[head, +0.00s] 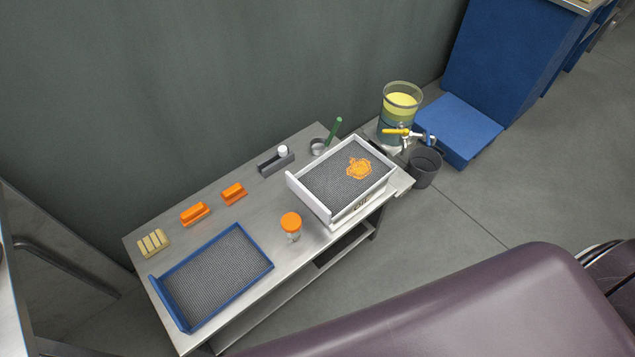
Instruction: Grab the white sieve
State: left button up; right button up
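The white sieve (291,181) is a shallow white-walled tray with a grey mesh bottom. It rests on a white box-like unit near the right end of the metal table. An orange clump of pulp (358,168) lies on its mesh, toward the right side. Neither of my grippers shows in the head view, and nothing is holding the sieve.
A blue sieve (215,273) lies at the table's (255,210) front left. An orange-lidded jar (291,226) stands left of the white sieve. Orange blocks (195,214) lie behind. A juice dispenser (402,103), dark bucket (424,167) and blue step (465,130) are at right.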

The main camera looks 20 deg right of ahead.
aim_at(333, 184)
jog(key=l+u, duration=0.25)
jog(key=u, duration=0.2)
jog(key=l+u, duration=0.55)
jog(key=u, duration=0.3)
jog(key=l+u, duration=0.25)
jog(key=u, duration=0.15)
jog(key=k, duration=0.05)
